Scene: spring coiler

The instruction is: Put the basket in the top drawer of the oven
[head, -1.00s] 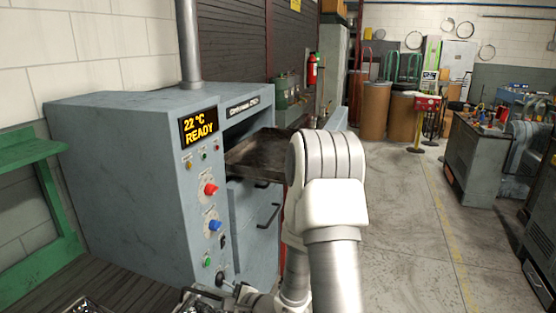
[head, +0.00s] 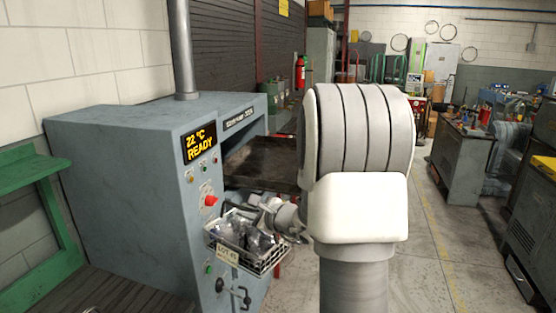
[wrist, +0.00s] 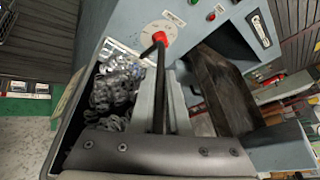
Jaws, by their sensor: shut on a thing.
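The basket (head: 262,263) is a pale wire basket with a "LOT 45" tag, filled with grey metal parts. My gripper (head: 268,207) is shut on its far rim and holds it up in front of the oven's control panel. In the wrist view my gripper's fingers (wrist: 163,95) are closed at the basket rim, with the coiled metal parts (wrist: 115,90) to their left. The blue-grey oven (head: 120,160) shows "22 °C READY". Its top drawer (head: 262,160), a dark tray, is pulled out, behind the basket; it also shows in the wrist view (wrist: 225,90).
A green stand (head: 40,175) and a dark slatted surface (head: 110,290) lie at the left. My own arm hides the middle of the head view. The floor at the right is free up to the workbenches (head: 465,150).

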